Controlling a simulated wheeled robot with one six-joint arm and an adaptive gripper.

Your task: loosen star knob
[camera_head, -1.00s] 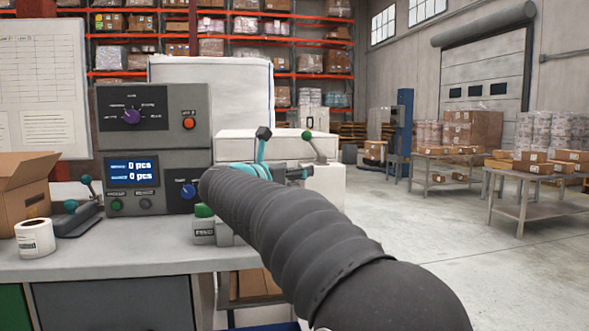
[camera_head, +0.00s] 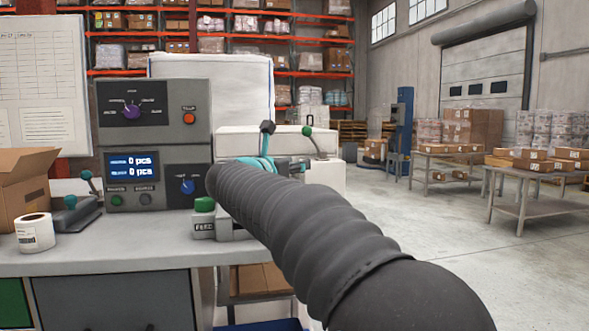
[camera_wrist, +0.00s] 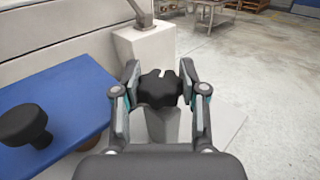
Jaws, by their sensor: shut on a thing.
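The black star knob (camera_wrist: 159,90) shows in the wrist view, on top of a grey post. My gripper (camera_wrist: 160,88) has a finger on each side of the knob and is shut on it. In the head view my arm covers the knob and the gripper. I cannot tell from these frames how tight the knob is.
A second, round black knob (camera_wrist: 24,126) stands on a blue surface (camera_wrist: 55,100) at the left. A control box (camera_head: 155,165) with a screen, a label roll (camera_head: 35,233) and an open carton (camera_head: 25,185) are on the bench (camera_head: 115,257). Open floor lies right.

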